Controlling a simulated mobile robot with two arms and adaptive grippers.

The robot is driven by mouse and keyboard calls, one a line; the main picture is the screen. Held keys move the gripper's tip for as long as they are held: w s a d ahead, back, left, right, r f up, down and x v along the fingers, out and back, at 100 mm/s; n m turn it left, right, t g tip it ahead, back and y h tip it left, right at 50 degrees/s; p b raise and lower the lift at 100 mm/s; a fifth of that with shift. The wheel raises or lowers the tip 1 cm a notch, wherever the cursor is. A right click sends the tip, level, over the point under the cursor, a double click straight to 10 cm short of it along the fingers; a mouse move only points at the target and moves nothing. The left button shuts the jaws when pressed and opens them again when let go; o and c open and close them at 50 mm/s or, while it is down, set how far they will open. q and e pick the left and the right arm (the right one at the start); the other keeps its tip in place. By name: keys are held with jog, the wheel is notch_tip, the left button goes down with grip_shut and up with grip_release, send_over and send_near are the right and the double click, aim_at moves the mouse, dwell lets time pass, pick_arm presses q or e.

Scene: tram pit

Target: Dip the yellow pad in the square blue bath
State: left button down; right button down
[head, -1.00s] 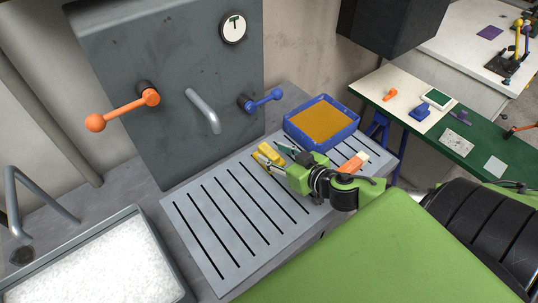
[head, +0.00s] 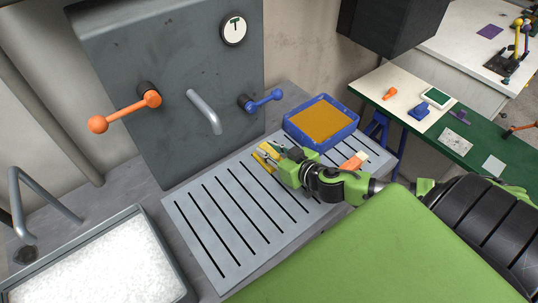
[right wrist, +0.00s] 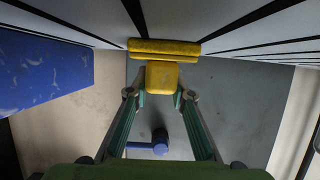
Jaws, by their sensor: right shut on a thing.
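The yellow pad (head: 263,153) is on the grey slotted board, near its back edge. In the right wrist view it is a flat yellow slab (right wrist: 163,47) with a block-shaped grip. My right gripper (head: 277,157) is shut on this grip; its fingers (right wrist: 160,94) stand either side of it. The slab is against or very close to the slotted surface; I cannot tell whether it touches. The square blue bath (head: 337,144), holding orange-brown liquid, stands behind and right of the pad. My left gripper is not in view.
The slotted board (head: 215,245) is clear on its left. An orange and white thing (head: 354,161) lies on its right, near my arm. A grey panel (head: 170,60) with an orange lever (head: 125,107), a blue lever (head: 263,100) and a grey spout (head: 203,112) rises behind.

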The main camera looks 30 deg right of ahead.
jog(key=shift+r, duration=0.15)
jog(key=shift+r, duration=0.55)
jog(key=s+a+r+p, duration=0.1)
jog(key=s+a+r, duration=0.1)
jog(key=s+r, duration=0.4)
jog(key=s+a+r+p, duration=0.2)
jog(key=s+a+r, duration=0.1)
jog(key=s+r, duration=0.2)
jog(key=shift+s+a+r, duration=0.35)
jog(key=shift+s, duration=0.55)
